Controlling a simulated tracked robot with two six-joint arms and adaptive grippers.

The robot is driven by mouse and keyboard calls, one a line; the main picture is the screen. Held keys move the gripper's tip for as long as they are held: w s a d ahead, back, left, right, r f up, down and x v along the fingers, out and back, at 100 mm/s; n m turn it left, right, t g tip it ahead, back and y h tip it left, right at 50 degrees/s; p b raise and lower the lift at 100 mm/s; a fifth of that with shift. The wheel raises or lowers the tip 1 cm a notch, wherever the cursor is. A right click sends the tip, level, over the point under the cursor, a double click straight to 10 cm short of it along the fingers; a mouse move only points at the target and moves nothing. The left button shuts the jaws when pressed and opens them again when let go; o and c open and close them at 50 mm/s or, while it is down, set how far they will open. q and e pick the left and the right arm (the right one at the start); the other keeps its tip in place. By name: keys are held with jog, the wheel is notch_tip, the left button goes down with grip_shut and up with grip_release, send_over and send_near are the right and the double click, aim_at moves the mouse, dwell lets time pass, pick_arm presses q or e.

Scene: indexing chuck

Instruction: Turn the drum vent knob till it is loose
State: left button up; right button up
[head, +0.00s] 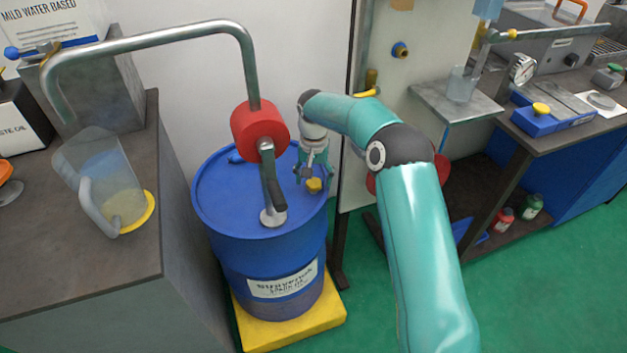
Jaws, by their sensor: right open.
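The blue drum (222,206) stands upright on a yellow base, with a red pump on its lid. The vent knob (314,185) is a small yellow knob near the right side of the lid. My right gripper (313,180) points down over the knob, with its fingers around or just beside it. The gripper is open; whether a finger touches the knob cannot be told at this size. My left gripper is not in view.
The red pump (259,130) with a black handle (272,185) stands left of my right gripper. Its metal spout arches left over a clear jug (100,175) on the grey bench (60,270). A workbench (560,140) with tools stands at the right.

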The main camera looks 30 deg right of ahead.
aim_at(314, 182)
jog(key=shift+f, duration=0.45)
jog(key=c, duration=1.1)
jog(key=shift+n, duration=0.4)
jog(key=shift+c, duration=0.2)
jog(key=o, duration=1.1)
jog(key=shift+o, duration=0.2)
jog(key=shift+r, duration=0.15)
notch_tip(314, 182, up, 12)
jog(key=shift+f, duration=0.2)
